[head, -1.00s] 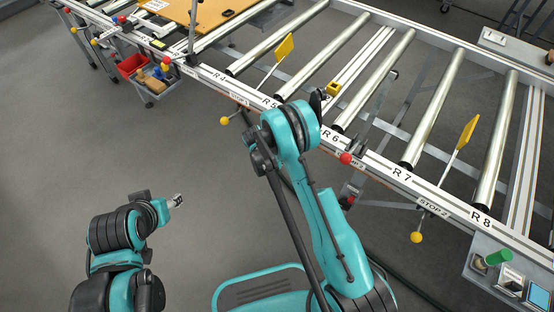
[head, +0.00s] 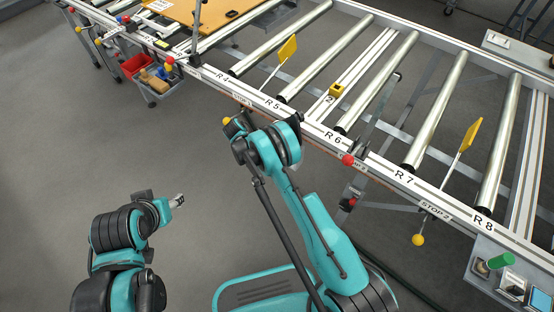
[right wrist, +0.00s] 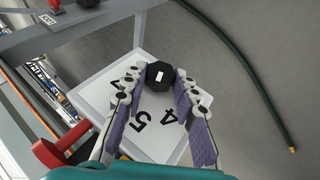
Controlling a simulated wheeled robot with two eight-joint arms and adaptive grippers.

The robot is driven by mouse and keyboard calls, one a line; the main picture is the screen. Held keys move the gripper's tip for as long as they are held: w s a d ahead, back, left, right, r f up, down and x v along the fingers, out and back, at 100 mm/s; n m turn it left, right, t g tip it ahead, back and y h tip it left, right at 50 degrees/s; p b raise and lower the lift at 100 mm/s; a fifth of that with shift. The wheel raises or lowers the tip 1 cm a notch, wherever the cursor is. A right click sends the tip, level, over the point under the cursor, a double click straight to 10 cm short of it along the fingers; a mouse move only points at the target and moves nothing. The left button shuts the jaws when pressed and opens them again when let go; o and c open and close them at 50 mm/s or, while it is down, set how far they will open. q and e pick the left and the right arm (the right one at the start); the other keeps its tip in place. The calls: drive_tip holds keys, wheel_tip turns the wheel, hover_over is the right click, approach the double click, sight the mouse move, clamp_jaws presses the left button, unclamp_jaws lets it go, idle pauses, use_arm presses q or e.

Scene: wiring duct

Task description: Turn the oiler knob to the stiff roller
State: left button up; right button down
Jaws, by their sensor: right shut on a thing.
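The black faceted oiler knob (right wrist: 160,75) with a white mark on its top shows in the right wrist view. It stands on a white dial plate (right wrist: 150,146) whose 5 and 4 are readable; other numbers are partly covered by the fingers. My right gripper (right wrist: 160,82) has its purple-padded fingers on both sides of the knob, shut on it. In the head view the knob and right gripper are hidden behind my right arm. My left gripper (head: 177,201) is small and away from the conveyor; its opening is unclear. Rollers such as the one at R7 (head: 435,112) line the conveyor.
The conveyor rail (head: 385,172) carries labels R4 to R8. Yellow stop flags (head: 287,48) rise between rollers, and a yellow tag marked 2 (head: 337,90) sits between R5 and R6. A red-ended lever (right wrist: 57,154) is beside the dial. The floor at left is open.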

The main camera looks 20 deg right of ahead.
drive_tip(key=c, duration=1.2)
unclamp_jaws()
drive_tip(key=shift+r, duration=0.1)
drive_tip(key=v, duration=1.2)
